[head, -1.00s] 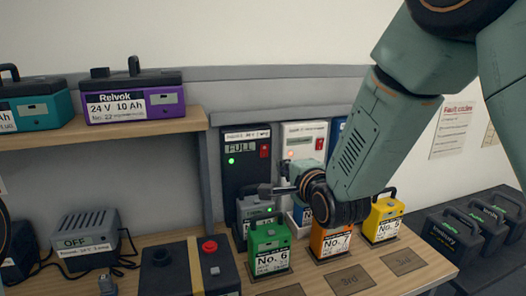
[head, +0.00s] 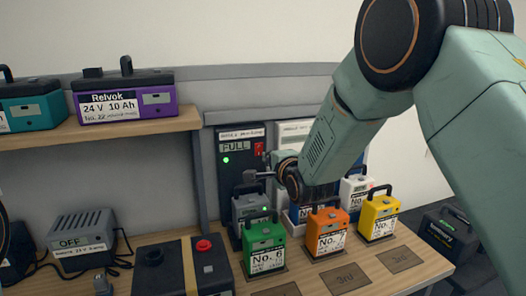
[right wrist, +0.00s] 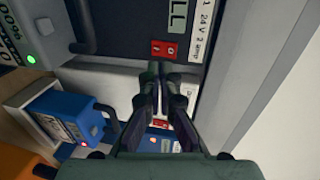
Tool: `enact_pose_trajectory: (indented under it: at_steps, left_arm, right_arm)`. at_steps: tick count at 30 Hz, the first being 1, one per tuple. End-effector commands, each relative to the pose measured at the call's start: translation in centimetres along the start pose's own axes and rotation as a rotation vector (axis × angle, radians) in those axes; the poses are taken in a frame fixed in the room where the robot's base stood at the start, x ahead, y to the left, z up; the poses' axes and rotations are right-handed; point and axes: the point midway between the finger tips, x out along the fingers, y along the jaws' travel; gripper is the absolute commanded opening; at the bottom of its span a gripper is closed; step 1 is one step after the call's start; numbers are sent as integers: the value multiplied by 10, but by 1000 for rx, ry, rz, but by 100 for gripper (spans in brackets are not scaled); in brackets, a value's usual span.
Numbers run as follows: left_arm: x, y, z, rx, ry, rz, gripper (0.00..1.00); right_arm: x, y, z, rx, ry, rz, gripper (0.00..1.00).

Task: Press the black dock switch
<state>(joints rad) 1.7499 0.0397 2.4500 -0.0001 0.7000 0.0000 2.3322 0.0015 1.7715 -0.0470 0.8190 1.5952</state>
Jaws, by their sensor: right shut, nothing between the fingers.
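The black dock (head: 231,176) stands against the back wall, with a "FULL" display and a green light. Its red switch (head: 258,149) is at the upper right of its front; this switch (right wrist: 165,50) also shows in the right wrist view. A grey battery (head: 248,208) stands at the dock's foot. My right gripper (head: 250,176) is shut and empty, in front of the dock and below the switch. In the right wrist view its fingertips (right wrist: 161,68) lie just short of the switch; I cannot tell whether they touch. My left gripper is not in view.
A white dock (head: 292,130) stands right of the black one, partly behind my arm; its red switch (right wrist: 158,123) shows in the wrist view. Green (head: 264,250), orange (head: 327,232) and yellow (head: 379,216) batteries stand in front. A black box with a red button (head: 203,245) is at front.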

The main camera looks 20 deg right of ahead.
Motion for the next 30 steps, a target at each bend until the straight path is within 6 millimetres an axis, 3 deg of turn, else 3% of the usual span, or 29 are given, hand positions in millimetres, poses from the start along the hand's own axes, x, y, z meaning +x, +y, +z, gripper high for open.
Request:
enact_pose_trajectory:
  at_steps: [6,12,30]
  left_arm:
    - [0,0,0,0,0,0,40]
    - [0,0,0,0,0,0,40]
    - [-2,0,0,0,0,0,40]
  right_arm:
    - [29,-4,0,0,0,-1,0]
    - [46,-10,0,0,0,0,0]
    - [54,-15,0,0,0,0,0]
